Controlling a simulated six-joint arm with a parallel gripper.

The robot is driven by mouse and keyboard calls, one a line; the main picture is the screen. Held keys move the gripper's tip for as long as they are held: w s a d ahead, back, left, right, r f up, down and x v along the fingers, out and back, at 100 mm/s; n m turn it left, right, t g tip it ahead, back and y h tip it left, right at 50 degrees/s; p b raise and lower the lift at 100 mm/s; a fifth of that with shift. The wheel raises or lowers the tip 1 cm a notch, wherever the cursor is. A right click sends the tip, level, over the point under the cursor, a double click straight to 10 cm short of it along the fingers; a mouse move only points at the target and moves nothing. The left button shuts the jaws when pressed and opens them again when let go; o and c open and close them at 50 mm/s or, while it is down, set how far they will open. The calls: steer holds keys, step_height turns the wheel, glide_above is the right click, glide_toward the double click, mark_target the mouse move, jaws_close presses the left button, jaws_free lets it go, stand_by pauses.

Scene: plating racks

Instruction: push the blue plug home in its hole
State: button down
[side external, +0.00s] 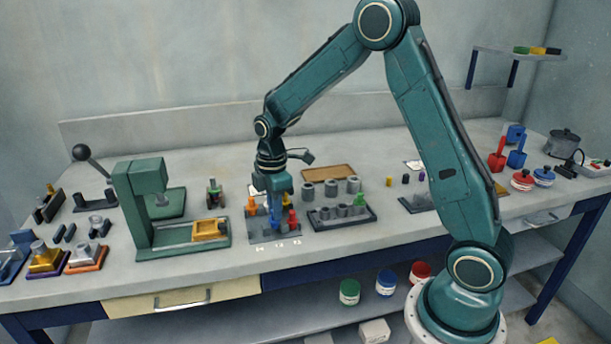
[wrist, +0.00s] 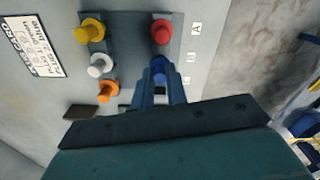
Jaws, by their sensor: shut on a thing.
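The blue plug (wrist: 159,74) is between the fingers of my gripper (wrist: 158,88) in the wrist view, over the dark plug rack (wrist: 128,50). It is in line with the red plug (wrist: 162,32), on the side of the rack with the printed letters. In the side view my gripper (side external: 273,208) points straight down at the rack (side external: 262,236) and is shut on the plug. The fingers cover much of the plug. The hole is hidden, so I cannot tell how deep the plug sits.
Yellow (wrist: 90,30), white (wrist: 100,66) and orange (wrist: 107,91) plugs stand close by in the rack. In the side view a tray of grey cylinders (side external: 342,215) is just right. A green press (side external: 143,205) stands left.

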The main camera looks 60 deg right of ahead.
step_height(320, 180, up, 19)
stand_by(0.5)
steer(key=shift+f, duration=0.1)
stand_by(0.4)
steer(key=s+d+f+m, duration=0.5)
steer(key=s+d+f, duration=0.4)
steer(key=s+d, duration=0.3)
steer(key=shift+d+f+m, duration=0.15)
steer(key=shift+d+m, duration=0.25)
steer(key=shift+d, duration=0.25)
steer(key=shift+f, duration=0.15)
steer(key=shift+f, duration=2.75)
steer(key=shift+f, duration=1.65)
